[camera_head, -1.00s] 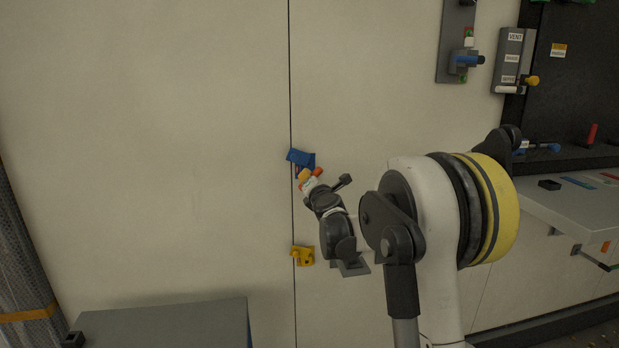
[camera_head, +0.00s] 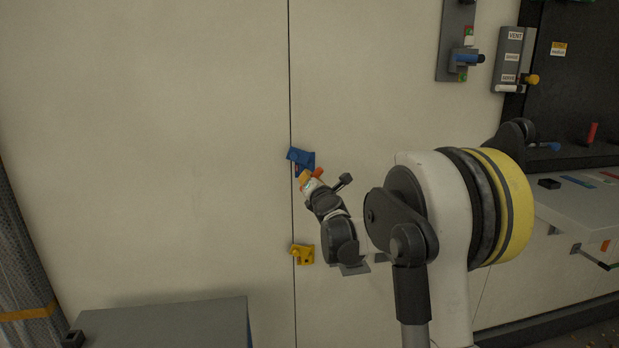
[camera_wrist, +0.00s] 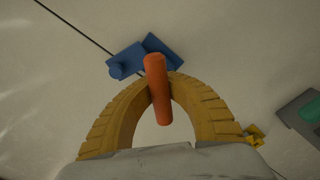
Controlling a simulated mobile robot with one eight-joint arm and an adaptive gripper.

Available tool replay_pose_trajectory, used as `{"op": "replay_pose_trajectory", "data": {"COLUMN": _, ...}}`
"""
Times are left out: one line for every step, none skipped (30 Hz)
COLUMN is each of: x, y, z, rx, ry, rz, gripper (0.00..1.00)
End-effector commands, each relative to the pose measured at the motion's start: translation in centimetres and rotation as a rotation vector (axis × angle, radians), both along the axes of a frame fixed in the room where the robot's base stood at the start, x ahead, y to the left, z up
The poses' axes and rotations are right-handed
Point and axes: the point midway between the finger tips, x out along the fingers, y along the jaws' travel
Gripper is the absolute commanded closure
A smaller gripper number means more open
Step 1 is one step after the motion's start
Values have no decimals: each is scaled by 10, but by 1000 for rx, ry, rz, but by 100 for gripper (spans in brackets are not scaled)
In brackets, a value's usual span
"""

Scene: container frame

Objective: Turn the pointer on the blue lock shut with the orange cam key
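The blue lock (camera_head: 301,158) is fixed on the pale panel at the dark vertical seam. It also shows in the wrist view (camera_wrist: 128,62), just beyond my fingertips. My gripper (camera_head: 309,179) is just below and right of the lock in the head view. In the wrist view, the yellow fingers of my gripper (camera_wrist: 158,88) curve together and are shut on the orange cam key (camera_wrist: 157,85). The key's far end appears close to the lock or overlapping it in the picture; I cannot tell whether they touch. The pointer is not clearly distinguishable.
A yellow lock (camera_head: 302,254) sits lower on the same seam. A grey box (camera_head: 165,325) stands at the lower left. A grey switch plate with a blue handle (camera_head: 462,60) and a labelled vent panel (camera_head: 513,62) are at the upper right. The panel left of the seam is clear.

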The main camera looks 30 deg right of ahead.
Motion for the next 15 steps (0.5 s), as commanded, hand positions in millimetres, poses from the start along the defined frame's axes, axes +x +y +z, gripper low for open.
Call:
{"op": "replay_pose_trajectory", "data": {"x": -3, "y": 1, "z": 0, "rx": 0, "ry": 0, "rz": 0, "gripper": 100}}
{"op": "replay_pose_trajectory", "data": {"x": -5, "y": 1, "z": 0, "rx": 0, "ry": 0, "rz": 0, "gripper": 100}}
{"op": "replay_pose_trajectory", "data": {"x": -8, "y": 2, "z": 0, "rx": 0, "ry": 0, "rz": 0, "gripper": 100}}
{"op": "replay_pose_trajectory", "data": {"x": -10, "y": 3, "z": 0, "rx": 0, "ry": 0, "rz": 0, "gripper": 100}}
{"op": "replay_pose_trajectory", "data": {"x": -12, "y": 3, "z": 0, "rx": 0, "ry": 0, "rz": 0, "gripper": 100}}
{"op": "replay_pose_trajectory", "data": {"x": -14, "y": 4, "z": 0, "rx": 0, "ry": 0, "rz": 0, "gripper": 100}}
{"op": "replay_pose_trajectory", "data": {"x": -16, "y": 4, "z": 0, "rx": 0, "ry": 0, "rz": 0, "gripper": 100}}
{"op": "replay_pose_trajectory", "data": {"x": -18, "y": 5, "z": 0, "rx": 0, "ry": 0, "rz": 0, "gripper": 100}}
{"op": "replay_pose_trajectory", "data": {"x": -21, "y": 6, "z": 0, "rx": 0, "ry": 0, "rz": 0, "gripper": 100}}
{"op": "replay_pose_trajectory", "data": {"x": -23, "y": 6, "z": 0, "rx": 0, "ry": 0, "rz": 0, "gripper": 100}}
{"op": "replay_pose_trajectory", "data": {"x": -25, "y": 7, "z": 0, "rx": 0, "ry": 0, "rz": 0, "gripper": 100}}
{"op": "replay_pose_trajectory", "data": {"x": -27, "y": 8, "z": 0, "rx": 0, "ry": 0, "rz": 0, "gripper": 100}}
{"op": "replay_pose_trajectory", "data": {"x": -29, "y": 8, "z": 0, "rx": 0, "ry": 0, "rz": 0, "gripper": 100}}
{"op": "replay_pose_trajectory", "data": {"x": -31, "y": 9, "z": 0, "rx": 0, "ry": 0, "rz": 0, "gripper": 100}}
{"op": "replay_pose_trajectory", "data": {"x": -33, "y": 9, "z": 0, "rx": 0, "ry": 0, "rz": 0, "gripper": 100}}
